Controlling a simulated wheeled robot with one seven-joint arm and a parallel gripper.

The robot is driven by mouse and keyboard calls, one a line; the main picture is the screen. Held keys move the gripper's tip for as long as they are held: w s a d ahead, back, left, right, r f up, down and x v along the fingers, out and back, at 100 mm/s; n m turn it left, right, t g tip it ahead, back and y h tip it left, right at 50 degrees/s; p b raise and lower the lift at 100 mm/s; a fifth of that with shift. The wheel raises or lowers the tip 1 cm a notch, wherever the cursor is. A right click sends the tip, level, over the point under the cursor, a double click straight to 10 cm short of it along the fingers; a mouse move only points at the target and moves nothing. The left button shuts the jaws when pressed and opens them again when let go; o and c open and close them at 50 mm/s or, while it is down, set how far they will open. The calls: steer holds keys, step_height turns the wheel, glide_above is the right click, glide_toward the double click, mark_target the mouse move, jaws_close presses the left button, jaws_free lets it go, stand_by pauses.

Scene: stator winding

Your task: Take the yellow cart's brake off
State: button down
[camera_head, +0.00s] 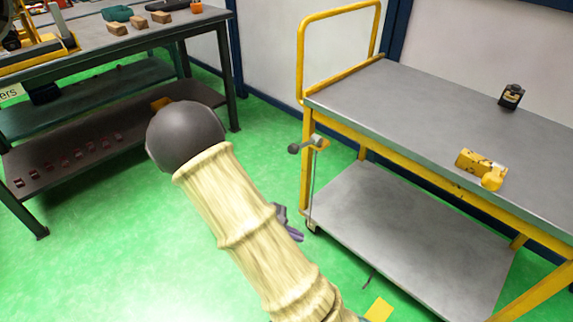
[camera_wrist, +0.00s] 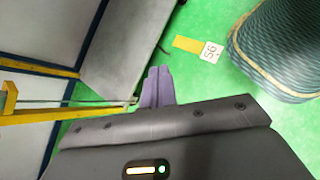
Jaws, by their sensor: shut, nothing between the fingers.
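The yellow cart (camera_head: 420,112) stands at the right in the head view, with a grey top and a grey lower shelf. Its brake lever (camera_head: 306,146), with a dark ball knob, sticks out to the left from the near-left post. A thin rod (camera_head: 313,185) runs from the lever down towards the caster (camera_head: 312,226). The rod also shows in the wrist view (camera_wrist: 60,104). My gripper (camera_head: 297,234), with purple fingers, is low, below and slightly left of the lever. It is shut and empty in the wrist view (camera_wrist: 158,70), apart from the knob.
A dark workbench (camera_head: 130,40) with wooden blocks stands at the upper left. A black item (camera_head: 511,95) and a yellow part (camera_head: 480,164) lie on the cart top. A large ribbed drum-like object (camera_wrist: 280,45) and a floor marker (camera_wrist: 211,51) show in the wrist view. Green floor (camera_head: 120,240) is open at left.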

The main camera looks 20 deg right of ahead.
steer(key=w+a+n+t+h, duration=0.2)
steer(key=w+n+t+h, duration=0.7)
steer(key=w+n+t, duration=0.3)
steer(key=w+f+n, duration=0.1)
steer(key=w+n, duration=0.2)
steer(key=shift+w+a+t, duration=0.3)
steer(key=shift+a+t, duration=0.1)
steer(key=shift+d, duration=0.1)
steer(key=w+d+r+b, duration=0.3)
steer(key=w+d+r, duration=0.2)
steer(key=d, duration=0.5)
steer(key=shift+w+r, duration=0.4)
steer(key=shift+w, duration=0.05)
steer(key=shift+d, duration=0.1)
steer(key=shift+r, duration=0.15)
